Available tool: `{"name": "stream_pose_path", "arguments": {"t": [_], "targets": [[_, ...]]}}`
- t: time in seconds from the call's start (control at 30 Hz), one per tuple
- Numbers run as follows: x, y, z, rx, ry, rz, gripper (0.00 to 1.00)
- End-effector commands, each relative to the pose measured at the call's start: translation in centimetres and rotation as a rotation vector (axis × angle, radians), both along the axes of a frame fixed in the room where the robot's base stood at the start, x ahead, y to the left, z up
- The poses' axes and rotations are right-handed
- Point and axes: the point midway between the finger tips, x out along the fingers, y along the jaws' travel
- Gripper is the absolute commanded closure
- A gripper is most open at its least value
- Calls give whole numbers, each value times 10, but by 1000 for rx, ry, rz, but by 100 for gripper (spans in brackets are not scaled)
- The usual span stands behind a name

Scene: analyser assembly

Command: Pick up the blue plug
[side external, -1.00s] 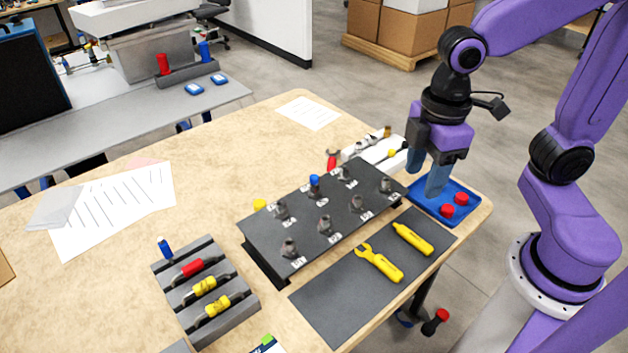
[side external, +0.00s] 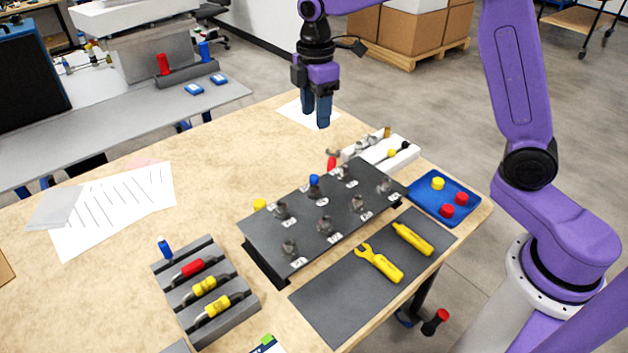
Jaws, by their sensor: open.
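One blue piece (side external: 314,181) stands upright on a fitting at the back edge of the black panel (side external: 262,238). The other blue piece (side external: 165,248) stands upright at the back of the grey slotted rack (side external: 245,306) at lower left. My gripper (side external: 316,122) is open and empty, pointing down over the far part of the table. It is apart from both blue pieces, above and behind the black panel.
Several metal fittings stand on the panel. A blue tray (side external: 422,203) at right holds one yellow and two red caps. A yellow wrench (side external: 380,263) and yellow-handled tool (side external: 413,239) lie on a dark mat (side external: 325,308). A white holder (side external: 405,148) stands behind the panel.

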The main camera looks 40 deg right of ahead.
Motion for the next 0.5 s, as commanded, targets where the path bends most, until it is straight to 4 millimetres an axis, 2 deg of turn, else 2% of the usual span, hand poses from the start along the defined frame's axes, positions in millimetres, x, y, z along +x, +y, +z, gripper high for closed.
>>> {"name": "stream_pose_path", "arguments": {"t": [0.5], "targets": [[-1, 0, -90, -2, 4, 0, 47]]}}
